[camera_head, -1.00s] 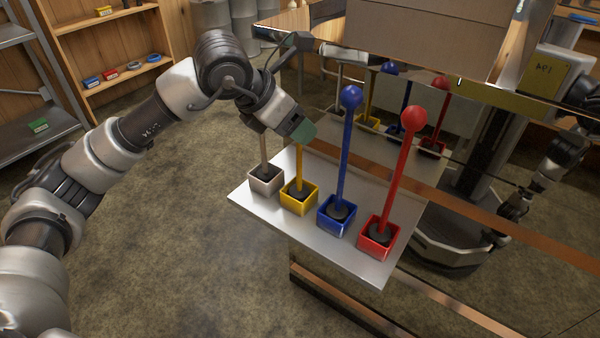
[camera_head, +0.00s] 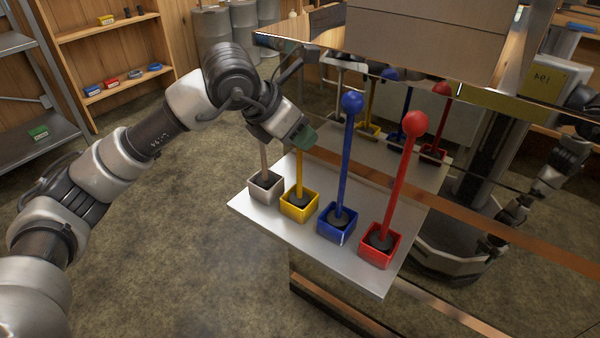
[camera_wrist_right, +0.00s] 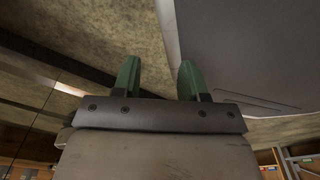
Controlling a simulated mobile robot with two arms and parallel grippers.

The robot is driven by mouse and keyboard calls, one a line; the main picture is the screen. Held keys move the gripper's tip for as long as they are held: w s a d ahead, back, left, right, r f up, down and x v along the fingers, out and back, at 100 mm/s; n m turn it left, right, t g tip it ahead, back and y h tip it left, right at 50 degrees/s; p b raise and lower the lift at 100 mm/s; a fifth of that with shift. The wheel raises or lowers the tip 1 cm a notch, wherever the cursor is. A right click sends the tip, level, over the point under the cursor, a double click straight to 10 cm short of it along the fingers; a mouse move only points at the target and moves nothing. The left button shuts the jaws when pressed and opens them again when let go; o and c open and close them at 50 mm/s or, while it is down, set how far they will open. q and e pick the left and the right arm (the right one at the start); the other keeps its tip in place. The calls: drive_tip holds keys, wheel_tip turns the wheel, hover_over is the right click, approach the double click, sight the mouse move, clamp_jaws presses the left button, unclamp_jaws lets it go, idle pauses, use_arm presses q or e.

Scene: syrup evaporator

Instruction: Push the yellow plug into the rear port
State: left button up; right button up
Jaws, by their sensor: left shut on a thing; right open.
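A yellow stem (camera_head: 299,175) rises from a yellow square socket (camera_head: 299,203) on the metal shelf (camera_head: 275,228). No other yellow plug shows, and I cannot tell which port is the rear one. My left gripper (camera_head: 304,138), with green fingertips, is shut at the top of the yellow stem and hides its end. My right gripper (camera_wrist_right: 158,78) is open and empty in the right wrist view, near a grey panel (camera_wrist_right: 245,55).
A white socket (camera_head: 266,188) with a pale stem stands left of the yellow one. Blue (camera_head: 344,170) and red (camera_head: 399,180) ball-topped levers stand to the right. The shiny panel behind mirrors them. Wooden shelves (camera_head: 107,50) stand at the back left.

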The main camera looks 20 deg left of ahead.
use_arm(q)
drive_tip(key=shift+c, duration=0.7)
drive_tip(key=shift+r, duration=0.3)
drive_tip(key=shift+r+p, duration=0.2)
drive_tip(key=shift+p, duration=0.15)
drive_tip(key=shift+r+p, duration=0.35)
drive_tip(key=shift+r, duration=0.65)
drive_tip(key=shift+r+p, duration=1.4)
drive_tip(key=shift+r, duration=0.65)
use_arm(e)
drive_tip(key=s, duration=0.1)
drive_tip(key=s+r, duration=0.1)
drive_tip(key=s, duration=0.1)
drive_tip(key=s+d, duration=0.1)
drive_tip(key=s, duration=0.1)
drive_tip(key=shift+r, duration=0.35)
